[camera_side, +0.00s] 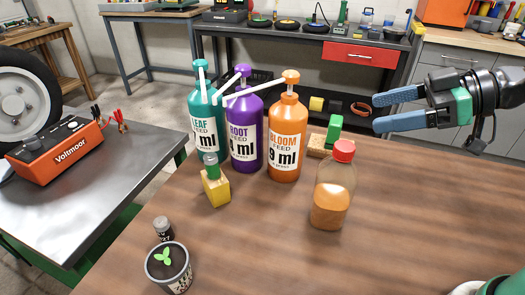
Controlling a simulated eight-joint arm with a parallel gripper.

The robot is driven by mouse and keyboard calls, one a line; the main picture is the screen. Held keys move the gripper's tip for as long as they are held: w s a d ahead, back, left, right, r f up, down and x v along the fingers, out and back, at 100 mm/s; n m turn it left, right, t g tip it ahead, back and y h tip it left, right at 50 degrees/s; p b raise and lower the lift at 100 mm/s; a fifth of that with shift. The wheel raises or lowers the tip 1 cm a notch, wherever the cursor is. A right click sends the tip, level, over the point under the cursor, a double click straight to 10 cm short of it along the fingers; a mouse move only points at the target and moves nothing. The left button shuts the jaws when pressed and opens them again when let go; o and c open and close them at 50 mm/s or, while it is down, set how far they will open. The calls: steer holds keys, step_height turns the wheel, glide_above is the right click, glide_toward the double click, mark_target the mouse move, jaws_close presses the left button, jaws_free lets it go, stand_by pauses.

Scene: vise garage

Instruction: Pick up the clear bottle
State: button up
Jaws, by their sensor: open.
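The clear bottle (333,188) stands upright on the wooden table. It has a red cap and amber liquid in its lower part. My gripper (376,112) is at the upper right, with its two blue fingers apart, pointing left, and nothing between them. In the picture it is above and to the right of the bottle's cap, not touching it.
Teal (206,117), purple (244,130) and orange (286,135) pump bottles stand left of the clear bottle. The table's right side is clear.

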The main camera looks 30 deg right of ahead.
mark_target(342, 152)
steer(key=shift+t, duration=0.3)
steer(key=shift+w+a+f, duration=0.5)
steer(key=shift+a+f, duration=0.15)
steer(key=shift+f, duration=0.7)
steer(key=shift+w+a+f, duration=0.55)
steer(key=shift+a+f, duration=0.1)
steer(key=shift+f, duration=0.7)
steer(key=shift+w+a+f, duration=0.5)
steer(key=shift+a+f, duration=0.15)
steer(key=shift+f, duration=0.7)
jaws_close()
